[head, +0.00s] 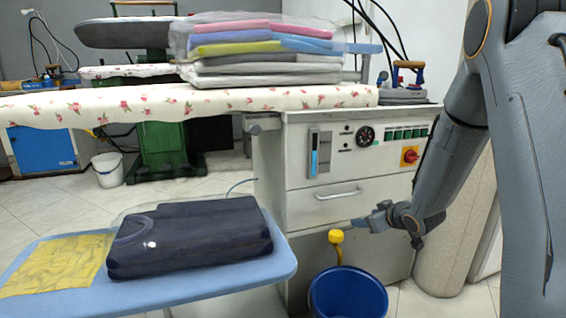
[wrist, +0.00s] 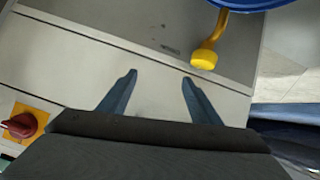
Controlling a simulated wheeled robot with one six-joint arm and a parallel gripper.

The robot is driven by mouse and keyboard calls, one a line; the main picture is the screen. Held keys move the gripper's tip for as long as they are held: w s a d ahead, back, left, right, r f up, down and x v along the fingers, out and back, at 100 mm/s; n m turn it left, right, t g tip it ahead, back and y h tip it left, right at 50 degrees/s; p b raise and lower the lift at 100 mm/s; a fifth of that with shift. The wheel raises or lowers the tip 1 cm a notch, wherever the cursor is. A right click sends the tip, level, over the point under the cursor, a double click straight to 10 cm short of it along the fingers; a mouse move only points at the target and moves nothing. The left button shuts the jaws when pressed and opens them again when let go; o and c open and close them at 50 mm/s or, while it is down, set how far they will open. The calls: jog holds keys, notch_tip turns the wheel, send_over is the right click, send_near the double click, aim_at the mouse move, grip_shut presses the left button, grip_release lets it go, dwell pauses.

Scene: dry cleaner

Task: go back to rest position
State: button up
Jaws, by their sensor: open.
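My gripper (head: 364,222) hangs at the end of my arm on the right side of the head view, in front of the white machine cabinet (head: 290,197). In the wrist view my gripper (wrist: 158,85) has its two blue-grey fingers apart, with nothing between them. Beyond the fingers is the pale cabinet front (wrist: 150,100).
A light blue board (head: 200,290) at lower left bears a dark folded garment pack (head: 190,237) and a yellow cloth (head: 58,264). A red knob (head: 410,156) is on the cabinet. Folded clothes (head: 255,48) lie stacked on the floral ironing board (head: 120,106). A white bucket (head: 108,170) stands behind.

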jog(key=s+a+r+m+g+h, duration=0.1)
jog(key=s+a+r+m+g, duration=0.2)
jog(key=s, duration=1.3)
jog(key=s+a+m+g+h, duration=0.2)
jog(key=s+a+g, duration=0.3)
jog(key=s, duration=1.1)
jog(key=s+a+r+n+g+y, duration=0.1)
jog(key=s+a+r+n, duration=0.25)
jog(key=s+a, duration=0.5)
jog(key=s+a+r+n+g+y, duration=0.15)
jog(key=s+a+r, duration=0.4)
jog(key=a, duration=0.65)
jog(key=d+r+m+h+p, duration=0.1)
jog(key=d+r+m+p, duration=0.1)
jog(key=d+r+p, duration=0.8)
jog(key=s+d+r+m+h+p, duration=0.1)
jog(key=d+r+m+p, duration=0.2)
jog(key=d+r+p, duration=0.7)
notch_tip(320, 180, up, 7)
jog(key=p, duration=1.6)
jog(key=shift+s+d+f, duration=0.2)
jog(key=shift+d, duration=0.1)
jog(key=shift+g, duration=0.25)
